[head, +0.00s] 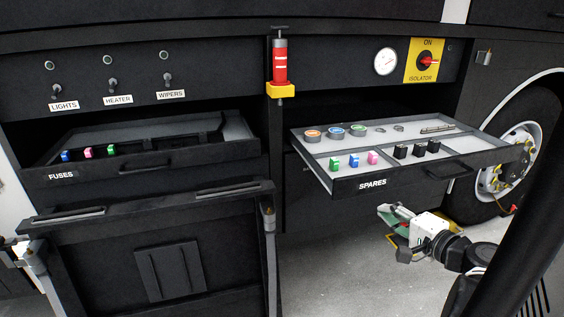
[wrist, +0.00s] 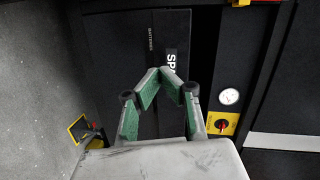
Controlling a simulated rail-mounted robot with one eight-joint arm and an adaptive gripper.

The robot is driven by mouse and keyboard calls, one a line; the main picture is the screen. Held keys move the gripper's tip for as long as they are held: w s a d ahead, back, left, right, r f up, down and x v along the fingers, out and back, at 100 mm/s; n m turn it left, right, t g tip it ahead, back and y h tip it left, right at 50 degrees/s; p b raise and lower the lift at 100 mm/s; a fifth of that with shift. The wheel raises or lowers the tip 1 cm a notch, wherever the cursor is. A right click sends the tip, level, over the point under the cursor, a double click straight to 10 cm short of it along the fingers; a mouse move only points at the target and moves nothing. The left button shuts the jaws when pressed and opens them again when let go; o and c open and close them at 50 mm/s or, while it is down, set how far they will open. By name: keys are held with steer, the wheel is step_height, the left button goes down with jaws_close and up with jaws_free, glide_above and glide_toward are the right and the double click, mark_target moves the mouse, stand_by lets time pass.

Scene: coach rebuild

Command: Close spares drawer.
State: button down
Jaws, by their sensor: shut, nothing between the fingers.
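The spares drawer (head: 430,174) is pulled well out of the right side of the cabinet in the head view. It holds several round discs, coloured pieces and black pieces in its compartments. Its dark front carries a SPARES label and a black handle at the right. My gripper (head: 386,211) is below the drawer front, apart from it in the head view. Its green-padded fingers meet at the tips (wrist: 163,72) in the wrist view, shut and empty. Part of the drawer front (wrist: 173,25) with its label shows beyond the fingertips; the fingers hide the rest.
The fuses drawer (head: 150,172) is also open on the left, above a dark hinged panel (head: 170,250). A red cylinder (head: 281,62) hangs on the central post. A gauge (head: 386,61) and isolator switch (head: 425,61) sit above the spares drawer. A wheel (head: 515,160) stands right.

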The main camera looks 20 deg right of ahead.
mark_target(379, 183)
steer(key=s+d+m+t+h+b, duration=0.2)
steer(key=s+d+m, duration=0.1)
steer(key=s+d, duration=0.2)
steer(key=w, duration=0.4)
steer(key=w+d+b, duration=0.1)
steer(key=w, duration=0.8)
steer(key=shift+w+d+f, duration=0.15)
steer(key=shift+w+d, duration=0.15)
steer(key=shift+w, duration=0.05)
